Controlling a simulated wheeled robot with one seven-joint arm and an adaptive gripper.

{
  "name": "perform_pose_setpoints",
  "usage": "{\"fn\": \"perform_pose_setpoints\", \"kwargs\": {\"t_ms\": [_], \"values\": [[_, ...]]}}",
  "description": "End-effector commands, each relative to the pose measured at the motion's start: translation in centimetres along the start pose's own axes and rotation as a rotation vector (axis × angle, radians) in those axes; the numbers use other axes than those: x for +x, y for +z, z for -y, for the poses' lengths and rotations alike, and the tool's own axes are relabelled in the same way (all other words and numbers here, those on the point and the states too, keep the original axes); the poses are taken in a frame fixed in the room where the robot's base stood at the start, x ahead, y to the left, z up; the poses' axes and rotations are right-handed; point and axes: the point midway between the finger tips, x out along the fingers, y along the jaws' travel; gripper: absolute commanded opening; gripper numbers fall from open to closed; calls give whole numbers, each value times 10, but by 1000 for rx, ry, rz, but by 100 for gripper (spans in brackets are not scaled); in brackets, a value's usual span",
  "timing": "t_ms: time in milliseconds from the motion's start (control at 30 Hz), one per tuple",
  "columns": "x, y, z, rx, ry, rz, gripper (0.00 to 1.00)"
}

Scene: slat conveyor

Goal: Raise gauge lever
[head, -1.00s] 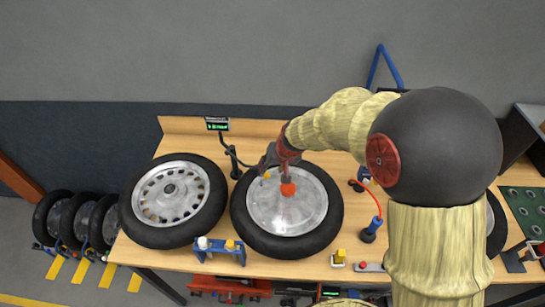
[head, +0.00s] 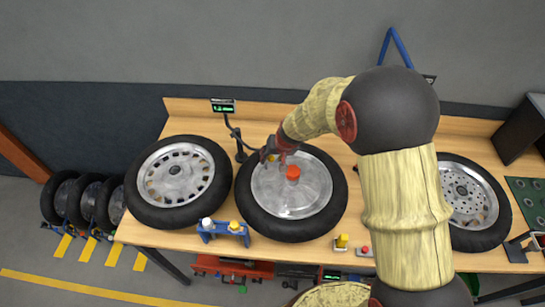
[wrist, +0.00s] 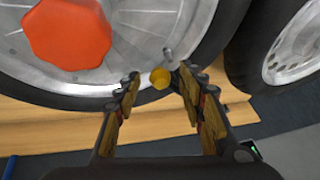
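My gripper (wrist: 158,88) is open, its two fingers apart. In the wrist view a small round yellow knob (wrist: 160,78) shows between the fingertips, next to a short grey metal stub; I cannot tell whether a finger touches it. The knob looks like the lever end, but the lever's body is not clear. In the head view my gripper (head: 274,156) is over the upper left rim of the middle wheel (head: 322,190), with yellow (head: 272,158) at its tips. A small display with green figures (head: 223,106) stands on a black stand behind the wheels.
A red-orange hub cap (head: 293,173) sits at the middle wheel's centre. Another wheel (head: 148,190) lies to the left and one (head: 468,200) to the right.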

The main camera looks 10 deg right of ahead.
Motion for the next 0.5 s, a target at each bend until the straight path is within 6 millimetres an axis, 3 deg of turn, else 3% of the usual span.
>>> {"fn": "perform_pose_setpoints", "kwargs": {"t_ms": [500], "values": [[0,0,0,0,0,1,11]]}}
